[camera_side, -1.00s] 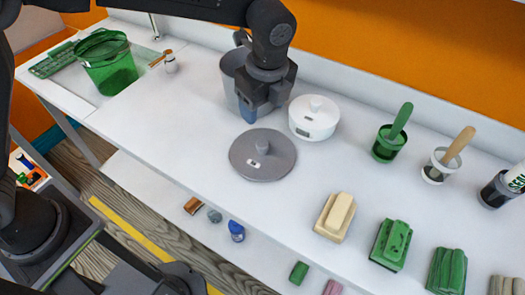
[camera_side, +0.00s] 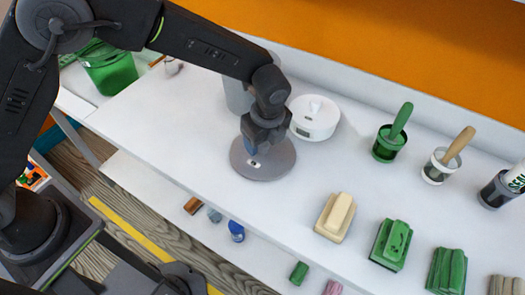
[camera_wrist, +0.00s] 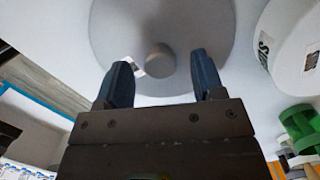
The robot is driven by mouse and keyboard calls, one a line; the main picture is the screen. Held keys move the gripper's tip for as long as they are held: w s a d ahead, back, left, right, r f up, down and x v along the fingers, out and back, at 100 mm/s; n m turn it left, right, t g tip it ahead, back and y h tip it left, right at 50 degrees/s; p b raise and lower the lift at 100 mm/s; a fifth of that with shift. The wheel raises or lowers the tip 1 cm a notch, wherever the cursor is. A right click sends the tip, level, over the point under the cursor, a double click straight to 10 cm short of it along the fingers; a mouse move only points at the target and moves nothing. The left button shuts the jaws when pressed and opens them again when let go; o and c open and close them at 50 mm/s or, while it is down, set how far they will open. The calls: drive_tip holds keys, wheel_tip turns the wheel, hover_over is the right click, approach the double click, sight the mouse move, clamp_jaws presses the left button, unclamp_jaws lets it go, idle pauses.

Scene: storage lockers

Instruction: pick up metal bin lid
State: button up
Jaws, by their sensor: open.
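The metal bin lid (camera_side: 280,167) is a flat grey disc with a round knob, lying on the white shelf. It also shows in the wrist view (camera_wrist: 205,30), with its knob (camera_wrist: 160,60) at the centre. My gripper (camera_side: 252,148) is over the lid in the side view and hides the knob there. In the wrist view the two blue fingers (camera_wrist: 160,80) are open, one on each side of the knob. Nothing is held. The grey metal bin (camera_side: 237,95) stands behind, partly hidden by my arm.
A white lidded container (camera_side: 314,119) stands close to the right of the lid. Cups with brushes, the green one (camera_side: 388,148) nearest, stand farther right. A pale sponge (camera_side: 336,215) and a green sponge (camera_side: 390,244) lie at front right. A green bucket (camera_side: 110,70) is far left.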

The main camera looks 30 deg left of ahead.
wheel_tip(320, 180, down, 2)
drive_tip(key=shift+a, duration=0.1)
drive_tip(key=c, duration=1)
wheel_tip(320, 180, up, 10)
drive_tip(key=shift+w+f, duration=0.15)
drive_tip(key=w+a+r, duration=0.3)
drive_tip(key=w+a, duration=0.1)
drive_tip(key=w, duration=0.1)
drive_tip(key=w+a+r, duration=0.3)
drive_tip(key=w+a, duration=0.1)
drive_tip(key=w, duration=0.1)
drive_tip(key=w+a+r, duration=0.3)
drive_tip(key=w+a, duration=0.1)
drive_tip(key=a, duration=0.1)
drive_tip(key=shift+w, duration=0.4)
